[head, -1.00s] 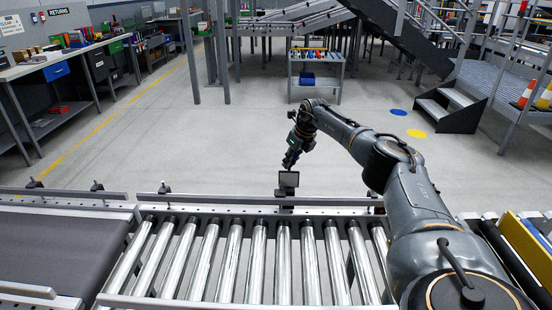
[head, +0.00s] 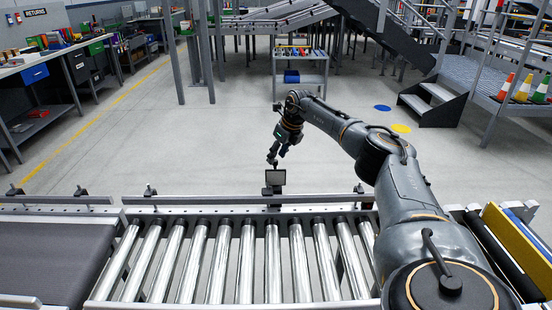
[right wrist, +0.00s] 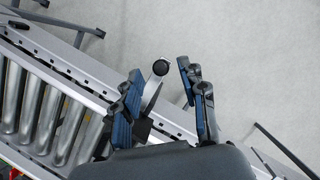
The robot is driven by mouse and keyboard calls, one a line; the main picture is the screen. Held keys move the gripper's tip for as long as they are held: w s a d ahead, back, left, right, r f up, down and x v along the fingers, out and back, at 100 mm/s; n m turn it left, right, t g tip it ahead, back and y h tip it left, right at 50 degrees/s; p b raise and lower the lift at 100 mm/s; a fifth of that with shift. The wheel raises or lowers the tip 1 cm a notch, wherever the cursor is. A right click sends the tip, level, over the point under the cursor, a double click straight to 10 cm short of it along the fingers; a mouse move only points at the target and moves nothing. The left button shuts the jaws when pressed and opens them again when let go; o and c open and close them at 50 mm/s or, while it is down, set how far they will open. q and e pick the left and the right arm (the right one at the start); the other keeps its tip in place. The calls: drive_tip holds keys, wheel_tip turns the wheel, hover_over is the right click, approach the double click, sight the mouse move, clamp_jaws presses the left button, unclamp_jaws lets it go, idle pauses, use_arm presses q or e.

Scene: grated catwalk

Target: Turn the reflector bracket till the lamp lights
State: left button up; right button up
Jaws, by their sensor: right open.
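The reflector bracket (head: 275,178) is a small dark square plate on a short post at the conveyor's far rail. My right gripper (head: 272,160) is just behind and above the plate, pointing down. In the right wrist view, my right gripper (right wrist: 160,72) is open. I see a gap to the right finger; whether the left one touches, I cannot tell. I cannot make out a lit lamp. My left gripper is out of view.
The roller conveyor (head: 235,262) lies in front, with a dark belt (head: 50,255) at its left. A long rail (head: 240,200) runs along its far side. Beyond is open grey floor, with a cart (head: 300,68) and steps (head: 435,100) farther back.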

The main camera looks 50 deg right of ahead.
drive_tip(key=v, duration=1)
drive_tip(key=shift+f, duration=0.1)
